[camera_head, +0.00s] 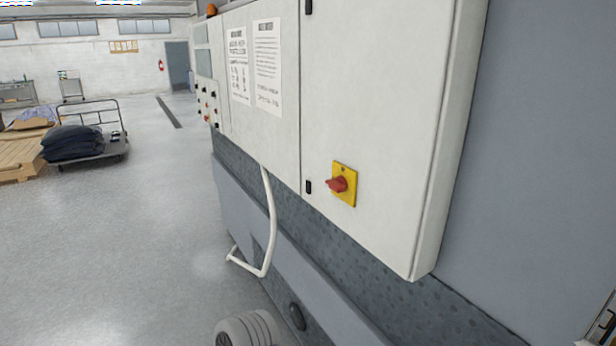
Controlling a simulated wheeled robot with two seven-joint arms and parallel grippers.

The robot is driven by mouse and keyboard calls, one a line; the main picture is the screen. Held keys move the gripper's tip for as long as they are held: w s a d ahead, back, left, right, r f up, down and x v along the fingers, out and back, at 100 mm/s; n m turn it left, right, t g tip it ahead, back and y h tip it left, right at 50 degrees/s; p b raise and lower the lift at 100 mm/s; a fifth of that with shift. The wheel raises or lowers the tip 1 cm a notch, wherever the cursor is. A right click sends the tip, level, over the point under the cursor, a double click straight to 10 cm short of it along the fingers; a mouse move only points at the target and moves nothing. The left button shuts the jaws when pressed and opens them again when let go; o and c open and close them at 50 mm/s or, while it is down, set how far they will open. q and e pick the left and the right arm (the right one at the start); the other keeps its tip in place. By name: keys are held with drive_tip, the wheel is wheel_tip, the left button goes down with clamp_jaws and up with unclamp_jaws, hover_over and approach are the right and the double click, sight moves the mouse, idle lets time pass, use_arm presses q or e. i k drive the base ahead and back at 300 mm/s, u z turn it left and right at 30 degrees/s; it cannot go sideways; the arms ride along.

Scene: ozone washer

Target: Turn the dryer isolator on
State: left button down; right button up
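The isolator is a red rotary handle (337,184) on a square yellow plate (345,186). It sits low on the front door of a tall white cabinet (375,110), near the door's left edge. Nothing touches the handle. My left gripper is not in view. A dark and metal sliver (603,327) in the bottom right corner may be part of my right gripper, too cut off to read.
A white pipe (269,220) bends below the cabinet. A rounded grey-white part (246,330) shows at the bottom edge. Buttons (207,103) sit on the far panel. A trolley with dark sacks (73,142) and wooden pallets (18,155) stand far left. Open floor (110,250) lies left.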

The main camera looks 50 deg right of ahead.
sight(340, 185)
drive_tip(key=z, duration=0.75)
drive_tip(key=i, duration=0.9)
drive_tip(key=z, duration=0.75)
